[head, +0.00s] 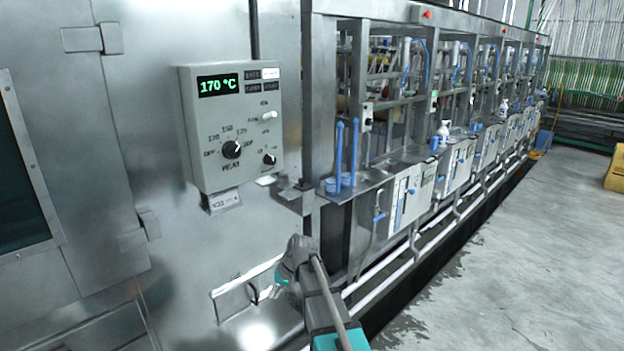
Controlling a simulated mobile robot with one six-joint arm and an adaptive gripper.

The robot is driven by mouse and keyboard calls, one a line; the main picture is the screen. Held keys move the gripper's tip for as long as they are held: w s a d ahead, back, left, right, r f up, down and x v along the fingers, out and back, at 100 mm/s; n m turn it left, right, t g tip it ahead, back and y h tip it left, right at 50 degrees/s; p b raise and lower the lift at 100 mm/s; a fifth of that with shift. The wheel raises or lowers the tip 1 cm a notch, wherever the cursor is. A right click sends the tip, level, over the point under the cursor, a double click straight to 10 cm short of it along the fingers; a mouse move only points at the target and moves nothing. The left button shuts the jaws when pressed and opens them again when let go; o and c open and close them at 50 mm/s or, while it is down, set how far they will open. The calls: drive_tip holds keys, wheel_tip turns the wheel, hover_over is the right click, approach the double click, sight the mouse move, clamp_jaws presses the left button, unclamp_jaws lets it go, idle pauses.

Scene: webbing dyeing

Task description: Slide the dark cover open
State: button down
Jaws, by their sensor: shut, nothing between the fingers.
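No part is clearly recognisable as a dark sliding cover. Low on the steel machine wall is a small recess (234,297) with a pale rim and a thin dark curved piece inside. My gripper (281,279) is at the right end of this recess, shut and empty. Whether it touches the recess or the dark piece cannot be told, as the fingertips are small and partly hidden by my arm. A dark framed window panel (18,190) is at the far left, well away from my gripper.
A grey control box (232,170) reading 170 °C, with knobs, sticks out from the wall above my gripper. A small shelf (345,190) with blue cups is to its right. A long row of dyeing units (460,150) runs back right. Clear concrete floor (520,260) lies right.

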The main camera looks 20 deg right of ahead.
drive_tip(key=w+d+r+m+t+y+p, duration=0.1)
drive_tip(key=w+d+r+t+y, duration=0.15)
drive_tip(key=w+d, duration=0.35)
drive_tip(key=w+d+r+m+t+y, duration=0.1)
drive_tip(key=w+d+r, duration=0.25)
drive_tip(key=w, duration=0.55)
drive_tip(key=m+t+y+p, duration=0.2)
drive_tip(key=m+t, duration=0.3)
drive_tip(key=t, duration=0.3)
approach(311, 187)
drive_tip(key=d+r, duration=0.4)
drive_tip(key=shift+r+g, duration=0.2)
drive_tip(key=shift+g, duration=0.05)
drive_tip(key=shift+w, duration=0.1)
drive_tip(key=shift+s+a+f+b+x, duration=0.1)
drive_tip(key=shift+s+a+b+x, duration=0.25)
drive_tip(key=shift+x, duration=1.75)
drive_tip(key=shift+s+a+f+b+x, duration=0.1)
drive_tip(key=shift+s+a+b+x, duration=0.2)
drive_tip(key=shift+x, duration=1.8)
drive_tip(key=shift+s+a+f+b+x, duration=0.15)
drive_tip(key=shift+a+x, duration=0.25)
drive_tip(key=shift+x, duration=1.75)
drive_tip(key=shift+s+r, duration=0.1)
